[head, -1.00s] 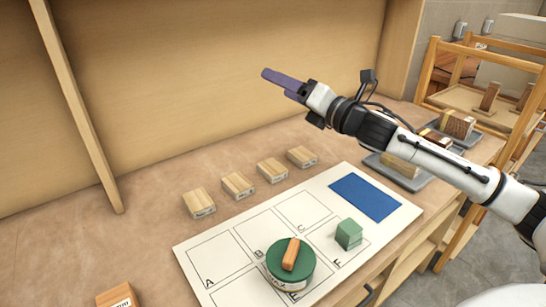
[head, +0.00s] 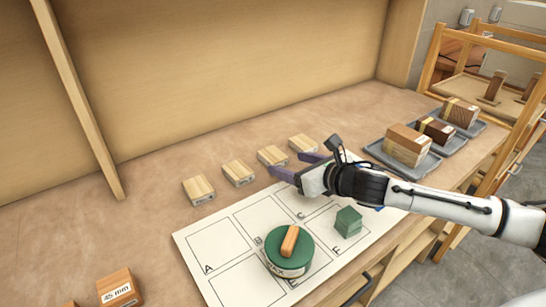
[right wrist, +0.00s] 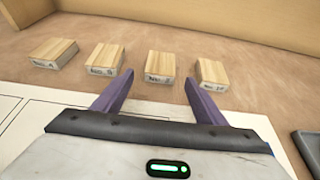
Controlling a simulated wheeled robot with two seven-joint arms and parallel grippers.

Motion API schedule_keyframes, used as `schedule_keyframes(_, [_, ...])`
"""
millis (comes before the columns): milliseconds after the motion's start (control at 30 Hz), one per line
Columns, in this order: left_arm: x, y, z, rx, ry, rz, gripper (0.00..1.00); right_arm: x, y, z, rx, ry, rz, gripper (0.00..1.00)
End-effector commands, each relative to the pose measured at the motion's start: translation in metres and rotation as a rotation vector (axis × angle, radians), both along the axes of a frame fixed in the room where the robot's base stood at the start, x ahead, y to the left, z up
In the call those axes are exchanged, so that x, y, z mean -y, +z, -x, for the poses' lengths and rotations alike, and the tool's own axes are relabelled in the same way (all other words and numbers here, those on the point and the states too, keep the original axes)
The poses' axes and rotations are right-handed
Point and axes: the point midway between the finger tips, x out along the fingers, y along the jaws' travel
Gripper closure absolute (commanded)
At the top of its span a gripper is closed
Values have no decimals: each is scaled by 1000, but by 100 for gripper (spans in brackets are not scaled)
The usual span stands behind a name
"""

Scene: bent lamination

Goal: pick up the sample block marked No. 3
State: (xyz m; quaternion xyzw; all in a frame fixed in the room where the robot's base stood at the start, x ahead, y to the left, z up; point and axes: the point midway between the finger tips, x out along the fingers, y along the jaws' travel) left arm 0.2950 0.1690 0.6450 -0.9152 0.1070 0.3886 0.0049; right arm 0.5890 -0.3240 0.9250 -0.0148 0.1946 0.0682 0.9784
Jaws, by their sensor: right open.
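Several pale wooden sample blocks lie in a row on the bench: the leftmost (head: 199,189), one beside it (head: 238,172), a third (head: 272,157) and the rightmost (head: 302,145). Each has a white label on its front face; the numbers are too small to read surely, so I cannot tell which is No. 3. My right gripper (head: 289,164) is open and empty, its purple fingers in front of the row's right part. In the right wrist view, the third block (right wrist: 160,66) lies just beyond and between the fingertips (right wrist: 157,84). My left gripper is out of view.
A lettered white board (head: 215,243) lies in front of the row, bearing a green round tin (head: 290,262) with a wooden piece on top and a green block (head: 348,221). Grey trays (head: 428,165) with wood blocks stand right. A "45 mm" block (head: 119,285) sits front left.

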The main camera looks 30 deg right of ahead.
Motion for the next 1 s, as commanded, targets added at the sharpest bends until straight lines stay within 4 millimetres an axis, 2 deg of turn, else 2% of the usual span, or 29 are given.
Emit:
schedule_keyframes(100, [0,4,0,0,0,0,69,-3,-4,-19,1,-2,-6,34])
schedule_keyframes(233, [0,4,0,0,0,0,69,-5,-11,-33,1,-1,-5,34])
schedule_keyframes(533, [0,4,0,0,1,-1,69,-5,-14,-37,0,-1,-2,34])
schedule_keyframes(567, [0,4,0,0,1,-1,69,-5,-14,-37,0,-1,-2,38])
schedule_keyframes(800, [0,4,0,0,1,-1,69,-5,-14,-37,0,-1,-2,78])
schedule_keyframes(1000, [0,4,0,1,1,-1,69,-5,-13,-37,1,-1,-2,79])
